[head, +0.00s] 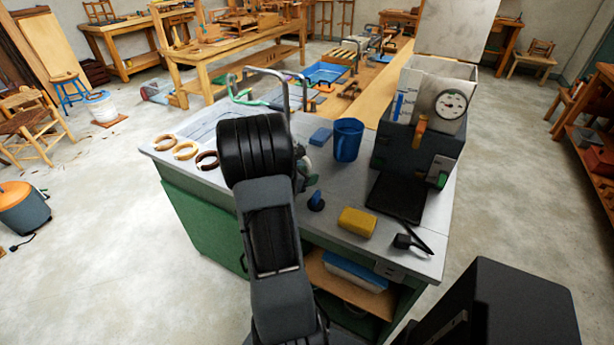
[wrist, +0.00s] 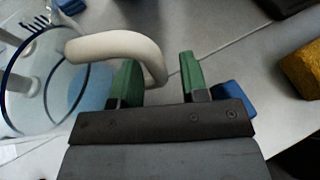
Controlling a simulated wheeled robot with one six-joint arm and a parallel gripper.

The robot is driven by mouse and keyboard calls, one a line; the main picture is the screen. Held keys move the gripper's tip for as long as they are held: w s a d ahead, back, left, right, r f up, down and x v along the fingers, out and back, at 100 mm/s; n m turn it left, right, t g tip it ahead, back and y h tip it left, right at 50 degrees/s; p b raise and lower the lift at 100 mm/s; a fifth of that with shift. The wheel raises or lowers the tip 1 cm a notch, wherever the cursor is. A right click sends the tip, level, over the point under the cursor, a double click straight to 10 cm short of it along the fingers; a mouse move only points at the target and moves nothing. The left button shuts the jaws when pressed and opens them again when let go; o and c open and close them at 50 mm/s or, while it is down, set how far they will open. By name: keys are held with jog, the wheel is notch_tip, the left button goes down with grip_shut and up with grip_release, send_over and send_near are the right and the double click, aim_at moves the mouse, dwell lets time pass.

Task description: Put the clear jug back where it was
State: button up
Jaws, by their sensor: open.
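The clear jug (wrist: 50,105) stands at the left of the wrist view. It is see-through with a dark blue rim, dark marks on its wall and a thick cream handle (wrist: 115,46). My gripper (wrist: 159,70) is open, with green fingertips. The handle's curved end shows between the two fingers, nearer the left one; I cannot tell whether they touch. In the head view my arm hides most or all of the jug, and the fingers are not clear.
On the grey worktop (head: 335,225) are a blue cup (head: 348,140), a blue knob-like thing (head: 316,201), a yellow sponge (head: 357,222) and a black mat (head: 398,196). A dark box with a dial (head: 450,105) stands at right. Several rings (head: 185,150) lie at left.

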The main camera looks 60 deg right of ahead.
jog(key=shift+w+a+r, duration=0.1)
jog(key=shift+a+r, duration=0.1)
jog(key=shift+r, duration=0.1)
jog(key=w+a+r+m+t+y, duration=0.1)
jog(key=a+r+m+t+y, duration=0.1)
jog(key=a, duration=1.2)
jog(key=w+a+r+m+t+y, duration=0.1)
jog(key=a+r+m+t+y, duration=0.2)
jog(key=a, duration=1.2)
jog(key=w+a+r+m+t+y, duration=0.2)
jog(key=a+m+y, duration=0.5)
jog(key=a, duration=0.7)
jog(key=shift+a+r+m+t+y, duration=0.35)
jog(key=shift+r+m+t, duration=0.35)
jog(key=shift+t, duration=0.3)
jog(key=shift+d, duration=0.1)
jog(key=shift+r+p, duration=0.5)
